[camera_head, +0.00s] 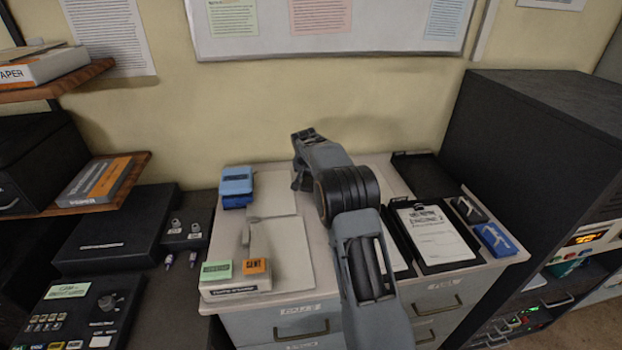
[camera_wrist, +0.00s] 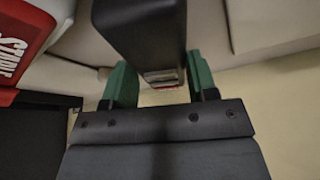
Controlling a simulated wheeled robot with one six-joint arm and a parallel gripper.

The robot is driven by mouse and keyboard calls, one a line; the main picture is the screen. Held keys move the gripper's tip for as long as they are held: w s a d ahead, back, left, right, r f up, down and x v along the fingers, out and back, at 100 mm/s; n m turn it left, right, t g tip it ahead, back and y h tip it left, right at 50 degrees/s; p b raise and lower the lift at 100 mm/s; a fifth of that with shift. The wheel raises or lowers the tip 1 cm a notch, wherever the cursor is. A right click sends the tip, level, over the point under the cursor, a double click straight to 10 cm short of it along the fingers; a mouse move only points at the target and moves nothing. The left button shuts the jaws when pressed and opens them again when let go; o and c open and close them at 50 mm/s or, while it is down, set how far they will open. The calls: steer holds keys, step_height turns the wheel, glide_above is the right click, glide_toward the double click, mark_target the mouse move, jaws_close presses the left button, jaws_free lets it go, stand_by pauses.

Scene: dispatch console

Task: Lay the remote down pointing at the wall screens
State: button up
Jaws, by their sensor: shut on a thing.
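My gripper (camera_wrist: 162,84) shows in the wrist view with its two green fingers on either side of a dark block, which looks like the remote (camera_wrist: 140,30). The gripper is shut on it. Its near end has a pale and reddish strip, and its far end runs out of the picture. In the head view my gripper (camera_head: 304,158) is over the back of the pale cabinet top (camera_head: 375,166), partly hidden by my own wrist. The remote cannot be made out clearly there. No wall screens are in view.
A blue box (camera_head: 236,181), a labelled block (camera_head: 236,282) and a clipboard (camera_head: 436,235) are on the cabinet. A tall black cabinet (camera_head: 535,130) stands right. A whiteboard (camera_head: 335,45) hangs behind. A red item (camera_wrist: 30,40) is at the wrist view's left.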

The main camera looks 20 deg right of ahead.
steer(key=shift+f, duration=0.95)
steer(key=shift+f, duration=0.15)
steer(key=o, duration=1)
steer(key=shift+c, duration=0.2)
